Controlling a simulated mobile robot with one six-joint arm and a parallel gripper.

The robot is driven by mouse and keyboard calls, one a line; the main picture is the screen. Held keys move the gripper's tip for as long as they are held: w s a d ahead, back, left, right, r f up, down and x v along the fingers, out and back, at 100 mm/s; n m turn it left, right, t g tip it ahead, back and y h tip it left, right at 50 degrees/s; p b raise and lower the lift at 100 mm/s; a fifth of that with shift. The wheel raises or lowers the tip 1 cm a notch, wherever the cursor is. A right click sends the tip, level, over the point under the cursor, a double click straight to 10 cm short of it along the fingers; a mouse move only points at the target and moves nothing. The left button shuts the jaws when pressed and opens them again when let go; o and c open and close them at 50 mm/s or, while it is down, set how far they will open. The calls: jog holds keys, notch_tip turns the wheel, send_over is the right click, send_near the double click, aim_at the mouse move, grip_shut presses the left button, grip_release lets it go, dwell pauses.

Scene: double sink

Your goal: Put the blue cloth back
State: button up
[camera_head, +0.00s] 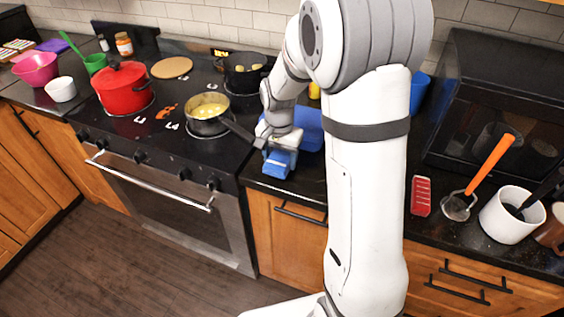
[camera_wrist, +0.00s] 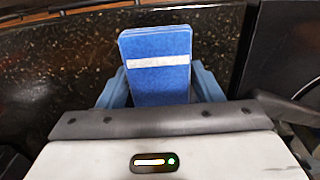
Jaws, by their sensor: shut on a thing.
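The blue cloth is a small folded block with a white stripe, seen in the wrist view (camera_wrist: 158,88) between the two blue fingers of my gripper (camera_wrist: 160,88). My gripper is shut on it. In the head view the blue cloth (camera_head: 278,165) shows at the end of my gripper (camera_head: 277,152), over the dark counter just right of the stove. Behind it is another blue object (camera_head: 309,128), partly hidden by my arm, so I cannot tell what it is.
A pan (camera_head: 208,114) with yellow food sits on the stove, its handle reaching close to my gripper. A red pot (camera_head: 122,88) stands farther left. On the right counter are a red grater-like item (camera_head: 421,196), an orange-handled masher (camera_head: 490,165) and a white crock (camera_head: 506,218).

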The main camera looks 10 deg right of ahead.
aim_at(280, 158)
notch_tip(280, 158, down, 3)
jog(key=shift+s, duration=0.15)
jog(key=shift+f, duration=0.15)
jog(key=o, duration=1.2)
